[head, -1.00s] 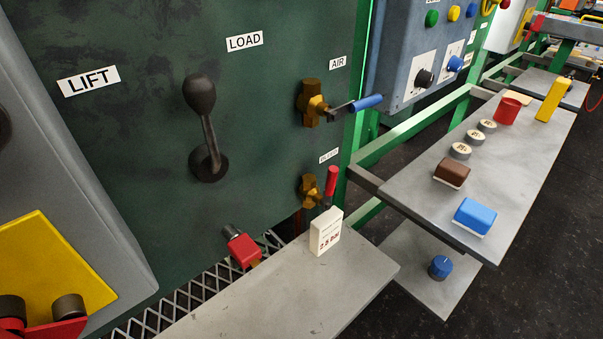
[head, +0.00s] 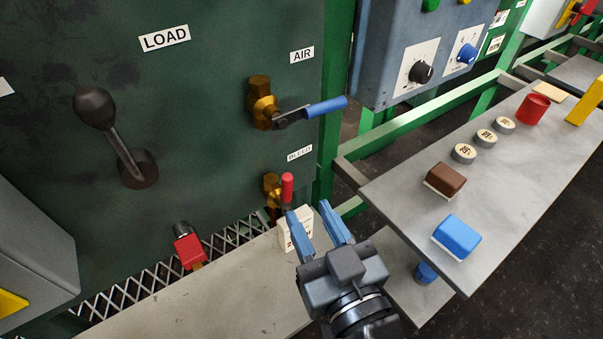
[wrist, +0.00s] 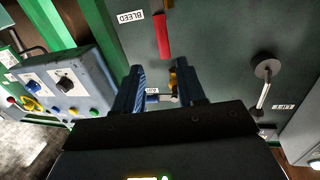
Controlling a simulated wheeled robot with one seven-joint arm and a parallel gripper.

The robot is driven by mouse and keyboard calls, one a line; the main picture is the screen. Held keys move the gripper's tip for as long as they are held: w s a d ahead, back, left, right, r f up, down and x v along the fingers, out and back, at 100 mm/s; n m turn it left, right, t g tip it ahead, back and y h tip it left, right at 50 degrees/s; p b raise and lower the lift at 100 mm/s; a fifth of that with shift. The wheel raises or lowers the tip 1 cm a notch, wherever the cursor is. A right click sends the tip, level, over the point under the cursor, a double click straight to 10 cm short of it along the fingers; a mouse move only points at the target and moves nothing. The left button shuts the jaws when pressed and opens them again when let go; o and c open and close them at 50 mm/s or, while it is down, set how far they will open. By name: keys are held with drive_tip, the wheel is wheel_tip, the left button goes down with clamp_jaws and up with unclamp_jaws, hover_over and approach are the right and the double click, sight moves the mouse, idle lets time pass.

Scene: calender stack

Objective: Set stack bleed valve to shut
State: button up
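The bleed valve has a brass body (head: 271,190) and a red handle (head: 288,187) that points up, under the BLEED label (head: 299,153). In the wrist view the red handle (wrist: 161,36) shows near the top, just beyond my fingers, with the BLEED label (wrist: 131,17) beside it. My gripper (head: 318,220) is open, its two blue fingers apart with nothing between them. It is in front of and a little below the handle, not visibly touching it. A white block (head: 296,232) on the shelf stands behind the fingers and is partly hidden.
The AIR valve with its blue handle (head: 324,107) sits above the bleed valve. The LOAD lever (head: 112,128) is to the left. The grey shelf (head: 200,300) lies below; a side table (head: 400,200) holds several small items.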

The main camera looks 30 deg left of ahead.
sight(290, 185)
drive_tip(key=p+x, duration=0.1)
drive_tip(key=x, duration=0.7)
drive_tip(key=shift+s+a+r+p, duration=0.1)
drive_tip(key=shift+a+r+p, duration=0.15)
drive_tip(key=shift+p, duration=0.1)
clamp_jaws()
